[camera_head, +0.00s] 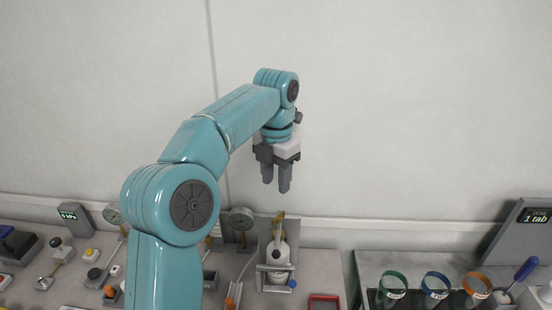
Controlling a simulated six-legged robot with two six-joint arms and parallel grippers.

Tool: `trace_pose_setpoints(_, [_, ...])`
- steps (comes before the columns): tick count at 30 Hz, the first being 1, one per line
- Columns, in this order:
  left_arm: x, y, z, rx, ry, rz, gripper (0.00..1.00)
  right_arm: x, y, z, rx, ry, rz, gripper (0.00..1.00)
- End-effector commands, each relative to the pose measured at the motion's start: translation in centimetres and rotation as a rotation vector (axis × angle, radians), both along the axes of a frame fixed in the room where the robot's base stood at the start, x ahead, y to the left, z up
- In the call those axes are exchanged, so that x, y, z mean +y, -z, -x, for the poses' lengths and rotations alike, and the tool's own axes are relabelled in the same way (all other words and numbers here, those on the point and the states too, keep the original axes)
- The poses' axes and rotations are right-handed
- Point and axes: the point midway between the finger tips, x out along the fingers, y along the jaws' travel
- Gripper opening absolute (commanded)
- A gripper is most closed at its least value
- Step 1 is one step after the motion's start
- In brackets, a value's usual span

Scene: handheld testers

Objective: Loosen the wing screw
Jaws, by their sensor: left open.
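A white bottle-like tester (278,254) stands in a grey holder (276,288) on the bench, below the middle of the picture. A brass-coloured fitting (279,226) rises from its top. I cannot tell for sure which part is the wing screw. My left gripper (277,187) points down with its two grey fingers slightly apart. My right gripper is not in view.
Gauges (241,218), switches and buttons crowd the bench at left, partly hidden by my left arm. At right, a dark rack holds green (392,287), blue (435,285) and orange (474,289) ringed cups. A red frame (324,301) lies at the front.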

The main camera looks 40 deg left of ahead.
Motion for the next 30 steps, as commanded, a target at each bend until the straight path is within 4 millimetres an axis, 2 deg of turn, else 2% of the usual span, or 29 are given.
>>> trace_pose_setpoints(1, [0.0, -1.4, -0.1, -0.002, 0.001, 0.000, 0.42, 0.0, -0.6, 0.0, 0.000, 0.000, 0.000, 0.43])
trace_pose_setpoints(6, [0.0, -3.8, -0.1, 0.001, 0.000, 0.000, 0.42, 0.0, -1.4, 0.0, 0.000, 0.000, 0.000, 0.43])
trace_pose_setpoints(17, [0.0, -4.5, 0.0, 0.003, 0.000, 0.001, 0.42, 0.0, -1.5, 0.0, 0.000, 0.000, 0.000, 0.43])
trace_pose_setpoints(18, [0.0, -4.4, 0.0, 0.003, 0.000, 0.001, 0.45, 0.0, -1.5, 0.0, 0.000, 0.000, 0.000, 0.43])
trace_pose_setpoints(21, [0.0, -4.4, 0.0, 0.002, 0.031, 0.001, 0.74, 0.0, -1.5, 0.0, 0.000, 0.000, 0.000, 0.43])
trace_pose_setpoints(23, [0.0, -4.4, -0.1, 0.001, 0.101, 0.000, 0.74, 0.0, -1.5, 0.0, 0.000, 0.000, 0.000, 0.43])
trace_pose_setpoints(26, [0.0, -4.4, -0.2, -0.006, 0.331, -0.002, 0.74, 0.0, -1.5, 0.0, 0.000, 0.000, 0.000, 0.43])
trace_pose_setpoints(30, [0.0, -4.1, -0.6, -0.015, 0.794, -0.007, 0.74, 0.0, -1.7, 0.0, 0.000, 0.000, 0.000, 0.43])
